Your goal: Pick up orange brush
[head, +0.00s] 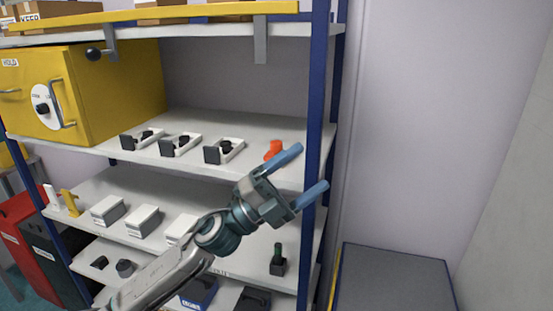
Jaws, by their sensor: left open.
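An orange object (274,149), which looks like the orange brush, stands near the front right of the middle shelf. Its lower part is close behind my gripper's upper finger in the picture, and its finer shape is too small to tell. My left gripper (308,173) is open and empty, with its two blue fingers spread, just in front of the shelf's right end and the blue post. It is apart from the orange object, to its lower right in the picture. My right gripper is not in view.
Several black and white devices (224,150) stand left of the orange object on the shelf (190,121). A yellow cabinet (85,90) fills the shelf's left end. The blue post (318,95) edges the rack. A grey-topped unit (392,280) stands right.

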